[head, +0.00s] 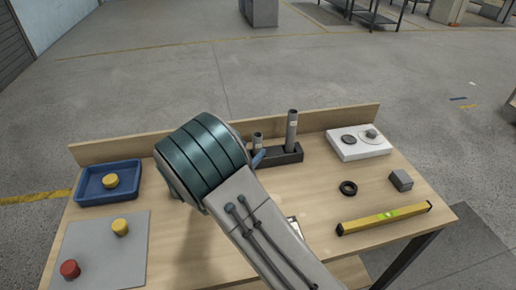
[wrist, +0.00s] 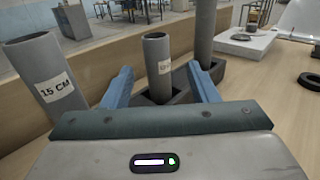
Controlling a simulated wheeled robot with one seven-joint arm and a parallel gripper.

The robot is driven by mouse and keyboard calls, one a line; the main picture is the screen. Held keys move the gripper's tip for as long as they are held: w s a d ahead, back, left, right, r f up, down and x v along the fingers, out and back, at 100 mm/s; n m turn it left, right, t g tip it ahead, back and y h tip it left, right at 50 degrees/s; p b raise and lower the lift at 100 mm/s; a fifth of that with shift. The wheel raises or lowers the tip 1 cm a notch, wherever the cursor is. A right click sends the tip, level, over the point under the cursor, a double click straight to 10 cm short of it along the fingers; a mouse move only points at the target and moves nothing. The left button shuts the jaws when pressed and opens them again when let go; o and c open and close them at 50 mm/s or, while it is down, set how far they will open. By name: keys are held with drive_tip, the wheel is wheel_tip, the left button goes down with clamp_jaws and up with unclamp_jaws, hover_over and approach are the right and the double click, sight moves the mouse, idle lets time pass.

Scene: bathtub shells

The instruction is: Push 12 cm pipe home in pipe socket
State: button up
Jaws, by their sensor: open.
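A grey pipe (wrist: 157,62) stands upright in the dark pipe socket (wrist: 181,97) in the wrist view. A taller pipe (wrist: 205,30) stands to the right in the same dark block, also in the head view (head: 292,130). A pipe labelled 15 CM (wrist: 48,75) stands at the left, hidden in the head view.
The back board (head: 340,118) runs behind the socket. A white plate with round parts (head: 345,155), a black ring (head: 348,188), a grey cube (head: 401,180) and a yellow level (head: 385,219) lie right. A blue tray (head: 84,196) and grey mat (head: 95,255) lie left.

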sight(261, 139)
drive_tip(key=p+x, duration=0.1)
drive_tip(key=x, duration=0.6)
drive_tip(key=shift+w+a, duration=0.1)
drive_tip(key=shift+w, duration=0.1)
drive_tip(key=c, duration=1.1)
